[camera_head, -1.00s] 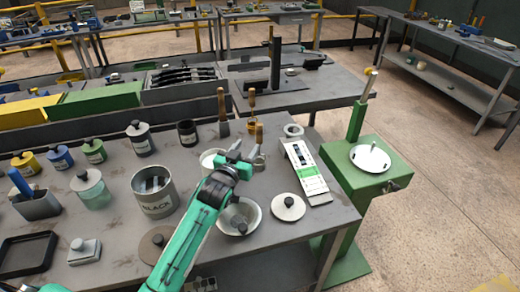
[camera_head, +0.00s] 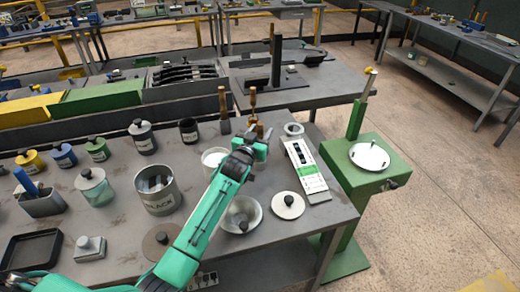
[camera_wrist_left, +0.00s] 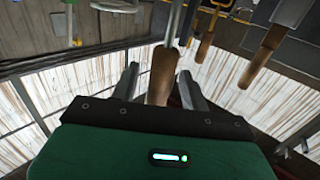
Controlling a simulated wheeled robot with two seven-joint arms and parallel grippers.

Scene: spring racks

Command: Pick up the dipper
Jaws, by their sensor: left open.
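Wooden-handled tools stand at the back of the near bench, and I cannot tell for certain which is the dipper. One wooden handle (camera_head: 260,130) is right at my left gripper (camera_head: 256,137). In the left wrist view that handle (camera_wrist_left: 162,76) lies between the two open fingers (camera_wrist_left: 160,88), with a metal shank running up from it. I see no clear grip on it. The tool's working end is not clear. Two other wooden-handled tools (camera_head: 252,99) (camera_head: 223,104) stand just behind. My right gripper is not in view.
A white bowl (camera_head: 213,157), a metal funnel-like bowl (camera_head: 241,211), a lid (camera_head: 288,205) and a white-green panel (camera_head: 305,170) surround the arm. A grey pot (camera_head: 158,191) stands left. A green stand (camera_head: 360,170) is beyond the bench's right edge.

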